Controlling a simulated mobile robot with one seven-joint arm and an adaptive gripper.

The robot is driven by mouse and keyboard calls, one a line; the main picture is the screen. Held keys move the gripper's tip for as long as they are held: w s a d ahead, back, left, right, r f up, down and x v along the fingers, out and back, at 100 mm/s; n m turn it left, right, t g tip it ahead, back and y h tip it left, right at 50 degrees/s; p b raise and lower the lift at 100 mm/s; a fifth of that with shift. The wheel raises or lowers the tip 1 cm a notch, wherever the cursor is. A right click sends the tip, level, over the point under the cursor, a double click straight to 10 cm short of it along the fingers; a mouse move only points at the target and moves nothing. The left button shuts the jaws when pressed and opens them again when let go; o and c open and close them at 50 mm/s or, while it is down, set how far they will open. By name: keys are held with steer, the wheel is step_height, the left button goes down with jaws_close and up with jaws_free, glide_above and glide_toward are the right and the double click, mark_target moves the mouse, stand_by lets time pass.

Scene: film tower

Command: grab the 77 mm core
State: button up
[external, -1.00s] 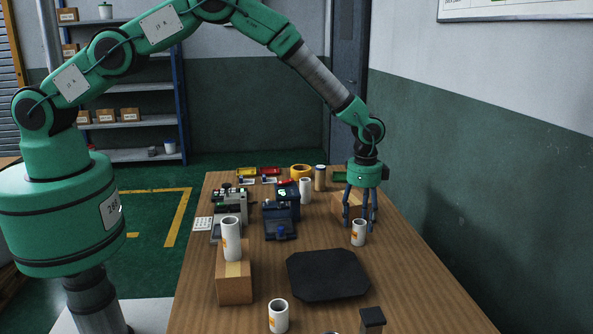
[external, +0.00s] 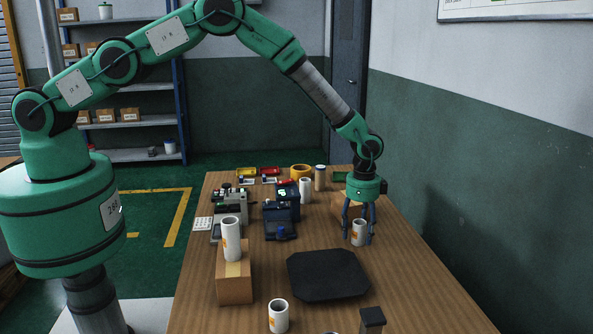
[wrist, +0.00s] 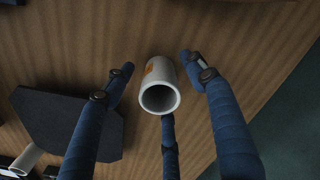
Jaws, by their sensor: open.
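A short white core (external: 358,234) with an orange label stands upright on the table, right of the black mat. It also shows in the wrist view (wrist: 160,92), its open end facing the camera. My gripper (external: 357,240) points down over this core, its blue fingers open and spread around it. In the wrist view the fingers (wrist: 158,76) stand left, right and below the core, with visible gaps. Other white cores are a tall one (external: 231,240) on a cardboard box, a short one (external: 278,317) at the front and one (external: 305,190) at the back. I cannot read their sizes.
The black octagonal mat (external: 328,275) lies mid-table. A cardboard box (external: 235,283) stands left of it. Another box (external: 340,207) is just behind my gripper. The wooden table (external: 400,290) is clear at the right front.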

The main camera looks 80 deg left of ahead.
mark_target(359, 219)
steer(key=shift+c, duration=0.3)
steer(key=c, duration=1.2)
steer(key=shift+r, duration=0.15)
steer(key=shift+w+r, duration=0.1)
steer(key=shift+r, duration=0.75)
steer(key=shift+s+r, duration=0.25)
steer(key=shift+r, duration=0.6)
steer(key=s, duration=0.5)
steer(key=s+a+r, duration=0.1)
steer(key=s, duration=0.9)
steer(key=shift+s+a+r+p, duration=0.15)
steer(key=shift+s+p, duration=0.15)
steer(key=shift+p, duration=0.05)
